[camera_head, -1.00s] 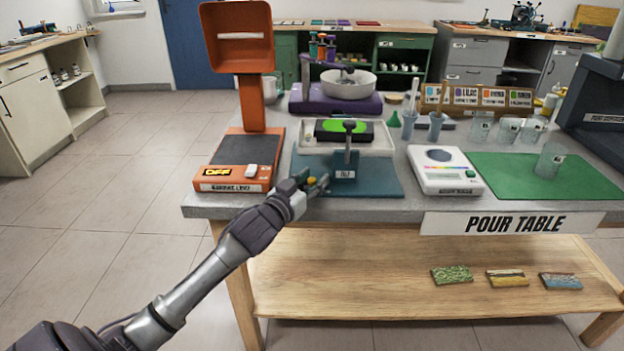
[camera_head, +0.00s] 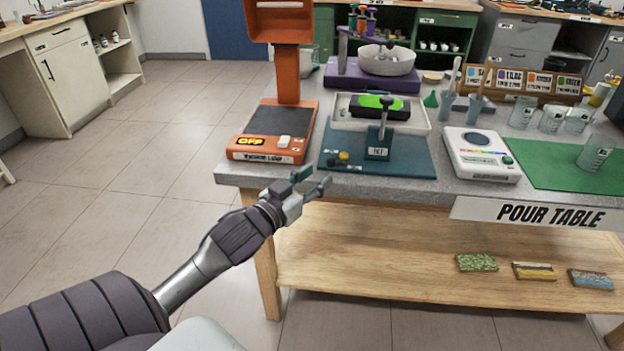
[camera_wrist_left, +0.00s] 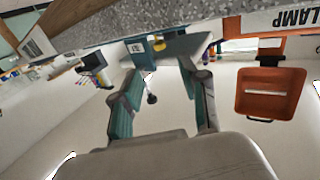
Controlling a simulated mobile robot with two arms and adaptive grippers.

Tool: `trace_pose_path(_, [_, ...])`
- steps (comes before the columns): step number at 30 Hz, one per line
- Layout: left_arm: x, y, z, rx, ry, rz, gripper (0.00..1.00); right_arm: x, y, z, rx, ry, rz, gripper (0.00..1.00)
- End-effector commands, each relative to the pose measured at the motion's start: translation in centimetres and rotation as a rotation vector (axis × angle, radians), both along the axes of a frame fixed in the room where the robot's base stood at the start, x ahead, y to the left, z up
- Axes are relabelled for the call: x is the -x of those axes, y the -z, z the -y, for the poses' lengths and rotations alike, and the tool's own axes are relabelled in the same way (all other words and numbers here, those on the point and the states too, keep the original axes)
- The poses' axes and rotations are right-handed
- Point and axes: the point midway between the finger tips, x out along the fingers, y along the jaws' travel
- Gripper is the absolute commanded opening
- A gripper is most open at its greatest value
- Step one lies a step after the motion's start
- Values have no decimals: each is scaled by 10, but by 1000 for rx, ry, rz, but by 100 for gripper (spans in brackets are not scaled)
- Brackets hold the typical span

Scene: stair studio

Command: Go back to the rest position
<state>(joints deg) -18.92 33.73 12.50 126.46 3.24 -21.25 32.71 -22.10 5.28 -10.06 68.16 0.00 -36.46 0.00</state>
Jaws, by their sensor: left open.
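My left gripper (camera_head: 314,182) is open and empty in the head view, in front of the pour table's (camera_head: 330,182) front edge and a little below its top. In the left wrist view its two teal fingers (camera_wrist_left: 160,92) stand apart with nothing between them. Behind it on the table is a teal base (camera_head: 405,157) with a dark blue block and a black-knobbed lever. A small yellow and dark piece (camera_head: 339,159) lies on the left part of this base. My right gripper is in neither view.
An orange lamp unit (camera_head: 275,131) stands on the table's left corner, its display reading OFF. A white scale (camera_head: 480,152), a green mat (camera_head: 560,165) and several clear cups stand to the right. A wooden shelf (camera_head: 370,250) lies below the tabletop. The floor at left is clear.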

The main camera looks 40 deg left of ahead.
Motion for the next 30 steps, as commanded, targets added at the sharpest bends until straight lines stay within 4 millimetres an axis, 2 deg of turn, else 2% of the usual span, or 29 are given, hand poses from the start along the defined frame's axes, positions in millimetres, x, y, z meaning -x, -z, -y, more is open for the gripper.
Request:
trace_pose_path(4, [7,0,0,-1,1,0,44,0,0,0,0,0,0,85])
trace_pose_path(21, [7,3,1,-1,-3,-11,44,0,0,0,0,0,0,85])
trace_pose_path(23, [10,13,4,-2,-13,-44,44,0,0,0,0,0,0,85])
trace_pose_path(26, [23,49,16,-5,-44,-172,44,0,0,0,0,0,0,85])
trace_pose_path(30, [66,123,49,-33,-74,-477,44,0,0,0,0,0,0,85])
